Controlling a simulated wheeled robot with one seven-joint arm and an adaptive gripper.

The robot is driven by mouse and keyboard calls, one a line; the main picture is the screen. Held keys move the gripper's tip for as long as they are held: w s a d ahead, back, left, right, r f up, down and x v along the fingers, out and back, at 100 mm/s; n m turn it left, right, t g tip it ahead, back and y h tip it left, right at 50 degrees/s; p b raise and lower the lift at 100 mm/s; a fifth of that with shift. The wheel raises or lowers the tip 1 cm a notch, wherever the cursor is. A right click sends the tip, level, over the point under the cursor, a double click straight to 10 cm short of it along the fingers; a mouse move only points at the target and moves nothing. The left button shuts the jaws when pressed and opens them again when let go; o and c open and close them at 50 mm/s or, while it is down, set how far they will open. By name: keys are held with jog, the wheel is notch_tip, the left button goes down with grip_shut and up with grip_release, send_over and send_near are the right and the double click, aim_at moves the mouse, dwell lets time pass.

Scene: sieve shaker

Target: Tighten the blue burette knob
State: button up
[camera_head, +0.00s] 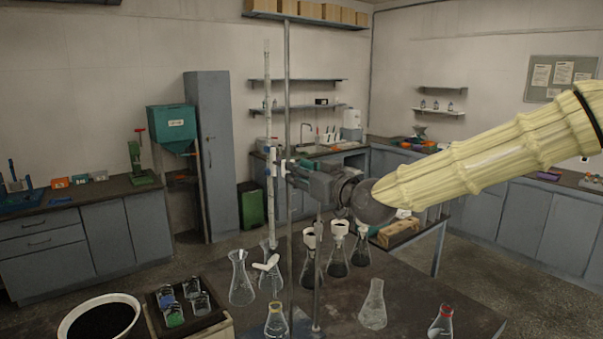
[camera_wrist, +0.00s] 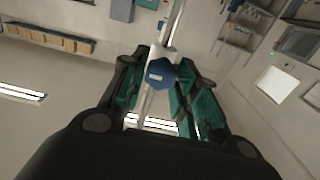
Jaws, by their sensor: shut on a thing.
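The blue burette knob (camera_wrist: 161,74) shows in the wrist view as a many-sided blue knob with a pale mark on its face. It sits on the clamp at the upright rod. My gripper (camera_wrist: 160,95) has its dark fingers with teal pads on both sides of the knob and is shut on it. In the head view my gripper (camera_head: 292,172) reaches from the right to the clamp at the stand, and the knob is hidden there. The burette (camera_head: 270,200) is a tall clear tube held upright left of the metal rod (camera_head: 287,90).
Several glass flasks stand on the dark table (camera_head: 345,300), including a clear flask (camera_head: 373,308) and a red-ringed flask (camera_head: 441,322). A tray of small beakers (camera_head: 208,322) and a white bowl (camera_head: 68,325) lie at the lower left.

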jog(key=shift+m+b, duration=0.3)
jog(key=shift+b, duration=0.05)
jog(key=m+b, duration=0.6)
jog(key=m, duration=0.2)
jog(key=m+b, duration=0.7)
jog(key=m, duration=0.2)
jog(key=shift+w+d+f+b, duration=0.15)
jog(key=shift+d+b, duration=0.05)
jog(key=shift+b, duration=0.1)
jog(key=shift+m, duration=0.3)
jog(key=o, duration=1)
